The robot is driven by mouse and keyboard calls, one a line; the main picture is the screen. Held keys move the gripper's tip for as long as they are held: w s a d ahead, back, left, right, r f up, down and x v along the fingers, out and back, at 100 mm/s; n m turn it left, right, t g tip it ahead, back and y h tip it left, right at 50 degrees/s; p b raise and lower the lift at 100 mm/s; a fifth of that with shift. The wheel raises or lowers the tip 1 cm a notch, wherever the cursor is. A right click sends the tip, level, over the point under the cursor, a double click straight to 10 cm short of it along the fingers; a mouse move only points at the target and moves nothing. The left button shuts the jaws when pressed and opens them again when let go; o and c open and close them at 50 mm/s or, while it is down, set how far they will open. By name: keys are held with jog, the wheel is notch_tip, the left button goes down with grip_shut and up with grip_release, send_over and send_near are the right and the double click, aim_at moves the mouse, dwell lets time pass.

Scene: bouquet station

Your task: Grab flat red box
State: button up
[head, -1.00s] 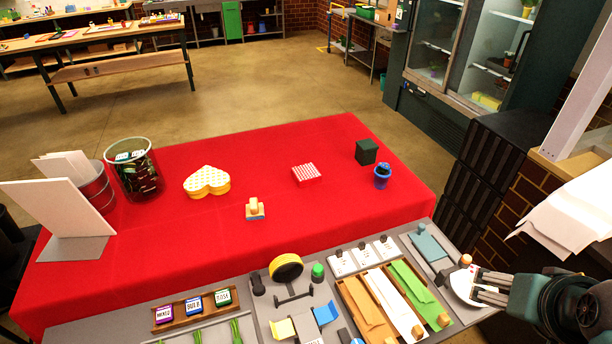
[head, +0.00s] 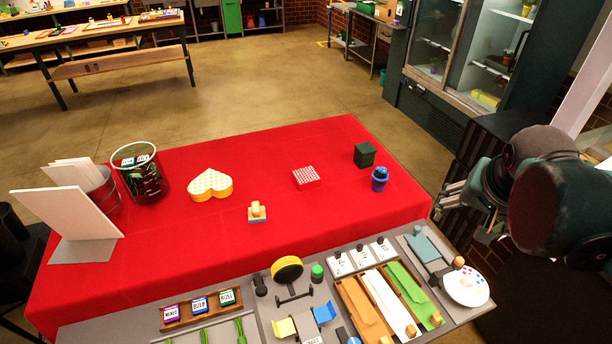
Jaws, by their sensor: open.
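The flat red box (head: 306,177), with a white pattern on its top, lies on the red-covered table (head: 330,238), right of its middle. My gripper (head: 444,200) is open and empty at the right edge of the table, well to the right of the box and apart from it. Part of the gripper is hidden behind my arm.
A dark green box (head: 365,155) and a blue pot (head: 379,179) stand between my gripper and the red box. A yellow heart-shaped box (head: 210,185) and a wooden stamp (head: 257,212) lie to its left. A grey tool counter (head: 262,328) runs along the front.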

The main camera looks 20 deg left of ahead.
jog(key=w+a+r+m+p, duration=0.1)
jog(key=w+a+r+p, duration=0.15)
jog(key=w+a, duration=0.65)
jog(key=m+g+h+p, duration=0.25)
jog(key=m+p, duration=0.25)
jog(key=p, duration=0.6)
send_near(305, 175)
jog(key=shift+w+d+f+t, duration=0.15)
jog(key=shift+d+f+t, duration=0.2)
jog(key=shift+d+f, duration=0.1)
jog(key=shift+a+f+h, duration=0.25)
jog(key=shift+a+f, duration=0.15)
jog(key=shift+a, duration=0.2)
jog(key=shift+x, duration=1.2)
jog(key=shift+d+f, duration=0.1)
jog(key=shift+f, duration=0.05)
jog(key=shift+x, duration=2.5)
